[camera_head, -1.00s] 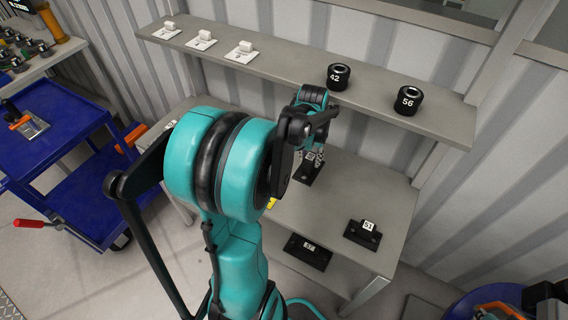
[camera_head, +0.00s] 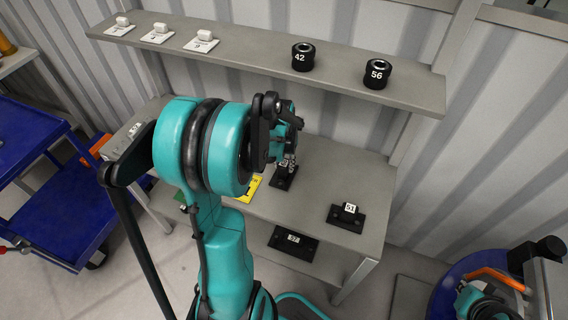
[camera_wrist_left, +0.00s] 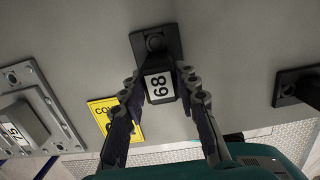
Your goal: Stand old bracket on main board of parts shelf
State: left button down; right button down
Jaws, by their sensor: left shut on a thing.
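A black bracket (camera_head: 284,183) with a flat foot and a white number label is at the parts shelf's main board (camera_head: 335,175). In the left wrist view the bracket (camera_wrist_left: 155,45) is between the fingers, its label facing the camera. My left gripper (camera_head: 288,160) is shut on its upright part. The foot appears to rest on or just above the board; I cannot tell which. My right gripper is not in view.
Bracket 51 (camera_head: 346,217) stands to the right on the main board. Another black bracket (camera_head: 292,242) is on the lower board. A yellow label (camera_head: 247,188) lies left of the held bracket. The upper board (camera_head: 250,62) carries black rollers and white pieces.

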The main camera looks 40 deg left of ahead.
pick_arm(q)
jog(key=c, duration=1.1)
grip_release()
jog(key=shift+f, duration=0.1)
jog(key=shift+c, duration=0.2)
notch_tip(320, 180, up, 12)
jog(key=s+p, duration=0.1)
jog(key=p, duration=0.4)
jog(key=s+d+r+n+t, duration=0.1)
jog(key=s+d+n+t, duration=0.1)
jog(key=d+n, duration=0.5)
jog(key=s+d+r+n+t, duration=0.2)
jog(key=d+n, duration=0.5)
jog(key=n, duration=0.7)
jog(key=s+d+r+n+t, duration=0.1)
jog(key=s+d+r+n, duration=0.1)
jog(key=d+n, duration=0.5)
jog(key=shift+s+n+t, duration=0.4)
jog(key=shift+s+n, duration=0.4)
jog(key=shift+n, duration=1.4)
